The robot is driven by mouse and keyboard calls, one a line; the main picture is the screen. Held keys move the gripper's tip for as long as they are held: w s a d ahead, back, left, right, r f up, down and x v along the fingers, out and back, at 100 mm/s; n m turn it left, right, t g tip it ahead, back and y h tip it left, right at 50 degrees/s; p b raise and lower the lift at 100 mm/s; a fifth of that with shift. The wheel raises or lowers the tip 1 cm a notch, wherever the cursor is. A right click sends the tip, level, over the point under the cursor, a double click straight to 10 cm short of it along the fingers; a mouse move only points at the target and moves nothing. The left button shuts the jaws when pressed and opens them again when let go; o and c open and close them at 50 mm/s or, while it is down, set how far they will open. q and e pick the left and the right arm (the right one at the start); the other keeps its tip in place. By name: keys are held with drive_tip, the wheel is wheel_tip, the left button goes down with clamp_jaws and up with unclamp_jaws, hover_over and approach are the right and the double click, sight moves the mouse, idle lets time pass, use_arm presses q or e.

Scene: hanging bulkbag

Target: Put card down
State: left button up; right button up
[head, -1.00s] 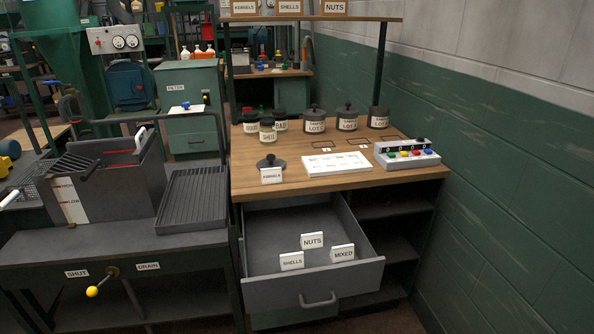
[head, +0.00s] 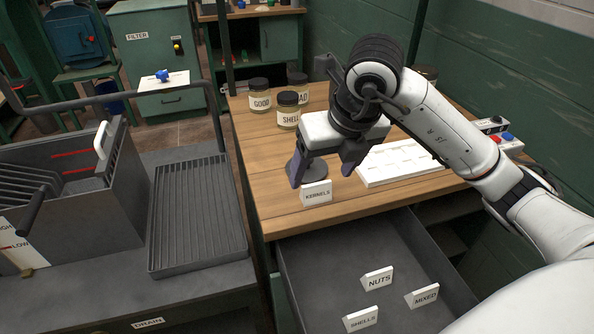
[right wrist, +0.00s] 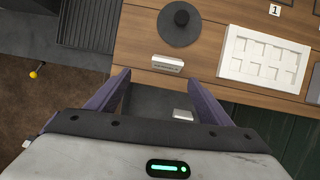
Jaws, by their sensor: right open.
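The white KERNELS card (head: 317,193) stands upright on the wooden tabletop (head: 262,170) near its front edge. It stands in front of a dark round lid with a knob (right wrist: 180,24). My right gripper (head: 322,174) is open and empty, with its purple fingers above and behind the card in the head view. In the right wrist view the card (right wrist: 167,64) lies just past the fingertips, in the gap between them, with no finger touching it that I can see. The NUTS (head: 377,280), SHELLS (head: 361,319) and MIXED (head: 422,296) cards stand in the open drawer. My left gripper is out of view.
A white tray with square pockets (head: 398,163) lies right of the card. GOOD (head: 261,96) and SHELLS (head: 288,110) jars stand behind. The open drawer (head: 310,265) juts out below the tabletop. A ribbed drain tray (head: 200,215) and grey bin are on the left.

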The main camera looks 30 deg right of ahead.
sight(317, 184)
drive_tip(key=w+d+f, duration=0.2)
drive_tip(key=shift+f+h, duration=0.4)
drive_tip(key=shift+a+x, duration=0.2)
drive_tip(key=shift+x, duration=1.35)
drive_tip(key=shift+a+x, duration=0.15)
drive_tip(key=shift+x, duration=1.4)
drive_tip(key=shift+w, duration=0.15)
drive_tip(key=shift+c, duration=0.3)
drive_tip(key=c, duration=1.1)
drive_tip(key=shift+r, duration=0.1)
drive_tip(key=shift+r, duration=0.1)
